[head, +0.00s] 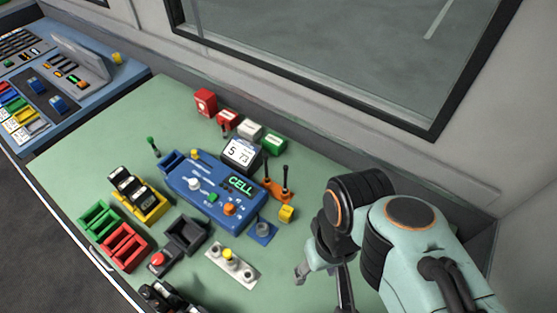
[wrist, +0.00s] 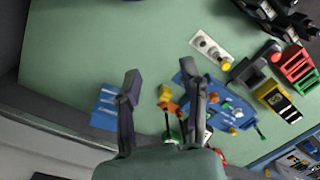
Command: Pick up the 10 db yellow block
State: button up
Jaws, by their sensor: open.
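A small yellow block (head: 286,213) stands on the green table, right of the blue console (head: 215,192) and just below an orange holder (head: 275,190). No 10 db marking is readable on it. My gripper (head: 322,284) is open and empty, to the right of and below the block in the head view. In the wrist view, the yellow block (wrist: 165,91) shows in the gap between the two spread fingers of my gripper (wrist: 165,84), apart from both. Part of the table right of the block is hidden behind my arm in the head view.
A blue pad with a grey knob (head: 263,231) and a white plate with knobs (head: 232,266) stand near the block. A flat blue item (wrist: 106,106) lies left of my fingers in the wrist view. Red and green trays (head: 123,247) sit at left. A wall borders the table.

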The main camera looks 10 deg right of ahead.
jog(key=shift+o, duration=1.4)
jog(key=m+t, duration=0.3)
jog(key=m, duration=0.6)
send_over(287, 210)
jog(key=w, duration=0.2)
notch_tip(287, 210, down, 7)
jog(key=f+g, duration=0.1)
jog(key=f, duration=0.4)
jog(key=s+f+g, duration=0.1)
jog(key=f, duration=0.5)
jog(key=s+f, duration=0.1)
jog(key=f, duration=0.4)
jog(key=shift+f+g+h, duration=0.15)
jog(key=shift+g+h, duration=0.25)
